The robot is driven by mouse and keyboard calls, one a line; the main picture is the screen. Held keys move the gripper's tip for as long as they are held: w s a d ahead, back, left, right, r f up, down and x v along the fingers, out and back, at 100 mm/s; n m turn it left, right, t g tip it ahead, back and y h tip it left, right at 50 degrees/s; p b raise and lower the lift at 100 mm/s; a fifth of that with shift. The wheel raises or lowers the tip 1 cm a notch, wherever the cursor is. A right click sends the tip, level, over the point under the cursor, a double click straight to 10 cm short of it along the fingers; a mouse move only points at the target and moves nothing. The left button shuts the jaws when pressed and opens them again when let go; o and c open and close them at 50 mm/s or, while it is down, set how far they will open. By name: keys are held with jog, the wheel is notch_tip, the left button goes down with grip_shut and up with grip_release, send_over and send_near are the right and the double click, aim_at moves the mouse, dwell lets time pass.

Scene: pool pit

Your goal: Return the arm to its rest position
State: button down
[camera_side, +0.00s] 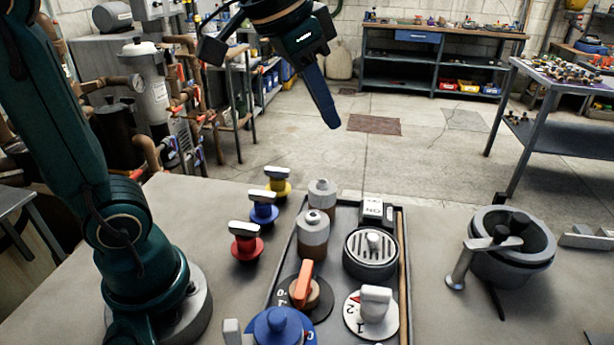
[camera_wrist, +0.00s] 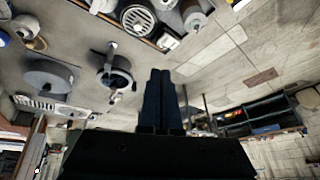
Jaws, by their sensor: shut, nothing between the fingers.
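My gripper (camera_side: 328,115) is high above the far side of the table in the side view, pointing down and slightly right. Its blue fingers are together and hold nothing. In the wrist view my gripper (camera_wrist: 160,75) shows as two dark fingers side by side, touching. My teal arm stands at the left of the side view, and its upper part runs out of the picture. No object touches the gripper.
On the table (camera_side: 200,215) are yellow (camera_side: 278,182), blue (camera_side: 263,208) and red (camera_side: 246,242) handled knobs, a tray (camera_side: 402,290) with jars, a round grate (camera_side: 371,255) and dials, and a grey pot (camera_side: 510,250) at right. Open air surrounds the gripper.

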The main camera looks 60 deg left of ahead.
jog(key=s+f+n, duration=0.2)
jog(key=s+f, duration=0.7)
jog(key=s, duration=0.1)
jog(key=shift+s+f, duration=0.3)
jog(key=shift+f, duration=0.05)
jog(key=shift+d, duration=0.1)
